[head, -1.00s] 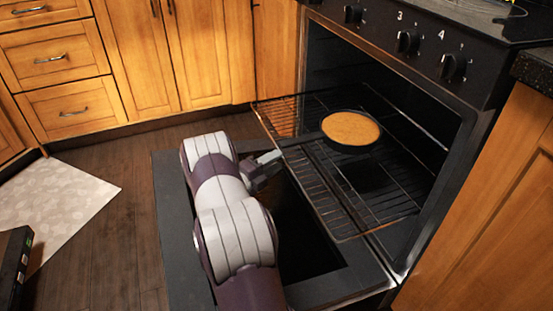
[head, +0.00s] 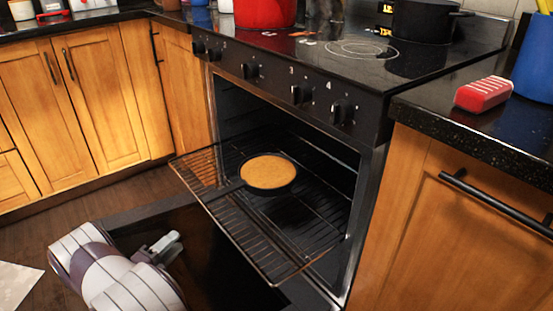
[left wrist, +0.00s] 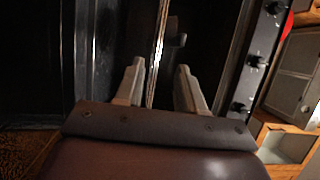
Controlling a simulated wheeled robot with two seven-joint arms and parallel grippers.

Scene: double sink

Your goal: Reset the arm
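My left gripper (head: 163,245) is at the lower left in the head view, above the lowered oven door and left of the pulled-out rack. In the left wrist view its two fingers (left wrist: 158,88) are apart with nothing between them. A dark pan (head: 268,192) with a light brown filling (head: 268,172) stands on the wire oven rack (head: 235,240). The pan's handle points left toward the rack's edge, and the gripper is apart from it. My right gripper is in neither view.
The oven door (head: 205,270) hangs open below the rack. Stove knobs (head: 300,95) line the front above. A red pot (head: 265,12) and a black pot (head: 425,20) stand on the cooktop. A red-and-white item (head: 484,94) lies on the right counter. Floor shows at the left.

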